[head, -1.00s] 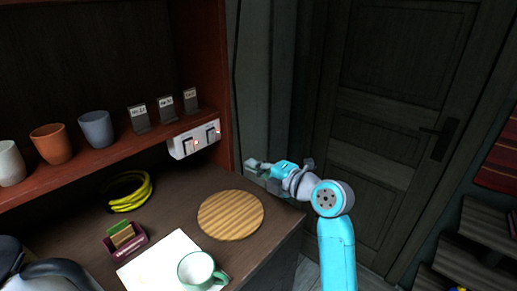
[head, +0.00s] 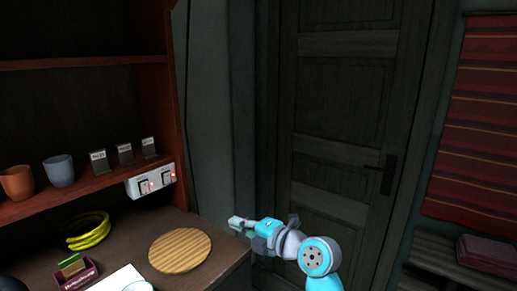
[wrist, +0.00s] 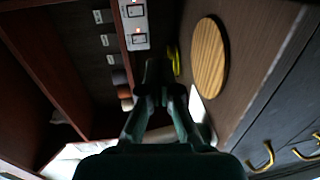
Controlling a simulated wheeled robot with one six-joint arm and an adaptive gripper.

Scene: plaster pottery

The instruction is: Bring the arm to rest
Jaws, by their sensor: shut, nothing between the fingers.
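My gripper (head: 238,222) is at the end of my blue and grey arm, just beyond the right end of the dark desk (head: 215,262) in the head view. Its fingers point left, towards the shelf unit. In the wrist view my gripper (wrist: 158,78) shows as dark fingers close together, with nothing between them. It appears apart from the desk and everything on it.
A round wooden board (head: 180,250) lies near the desk's right end. A switch panel (head: 151,181) with lit switches is on the shelf edge. A closed door (head: 345,130) is behind my arm.

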